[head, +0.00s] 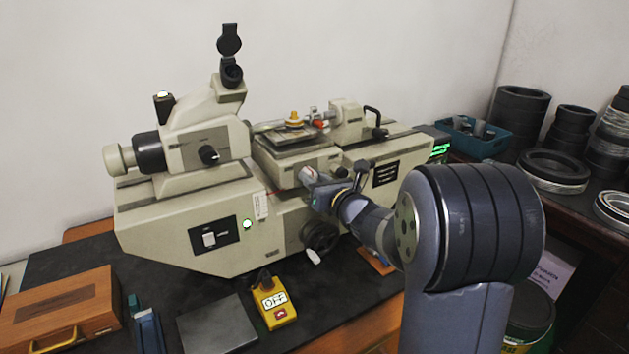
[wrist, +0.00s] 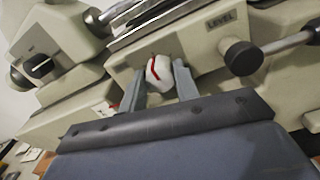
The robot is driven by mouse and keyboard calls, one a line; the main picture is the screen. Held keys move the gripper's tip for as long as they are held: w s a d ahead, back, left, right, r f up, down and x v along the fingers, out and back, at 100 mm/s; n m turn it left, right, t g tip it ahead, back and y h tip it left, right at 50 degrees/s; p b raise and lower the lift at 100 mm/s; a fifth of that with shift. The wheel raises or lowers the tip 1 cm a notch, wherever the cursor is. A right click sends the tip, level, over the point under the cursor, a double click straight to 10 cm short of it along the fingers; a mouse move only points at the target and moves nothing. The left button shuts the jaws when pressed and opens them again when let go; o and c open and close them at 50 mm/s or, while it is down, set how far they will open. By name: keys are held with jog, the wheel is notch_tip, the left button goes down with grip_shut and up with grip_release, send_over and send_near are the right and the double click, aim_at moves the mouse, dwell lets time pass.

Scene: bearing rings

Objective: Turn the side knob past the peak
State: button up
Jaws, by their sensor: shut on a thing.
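The machine (head: 165,235) is a large cream measuring instrument on the bench. The side knob, small and white with a red line, shows in the wrist view (wrist: 161,75) on the machine's front face, below the stage. Its red line runs nearly upright, slightly tilted, in that view. My gripper (wrist: 160,80) has one finger on each side of the knob and is shut on it. In the head view my gripper (head: 313,184) reaches in from the right to the machine's front, and the knob is mostly hidden behind it.
A black knob (wrist: 243,57) beside a LEVEL label sits close right of the fingers. A dark handwheel (head: 320,236) is below my gripper. Bearing rings (head: 553,168) stand right.

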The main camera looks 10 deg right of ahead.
jog(key=n+b, duration=0.9)
jog(key=b, duration=0.2)
jog(key=n+b, duration=0.8)
jog(key=b, duration=0.3)
jog(key=shift+a+f+n+h, duration=0.15)
jog(key=shift+n+h, duration=0.25)
jog(key=shift+n+b, duration=0.3)
jog(key=o, duration=1)
jog(key=shift+s, duration=0.15)
jog(key=b+v, duration=0.1)
jog(key=v, duration=0.9)
jog(key=shift+s, duration=0.3)
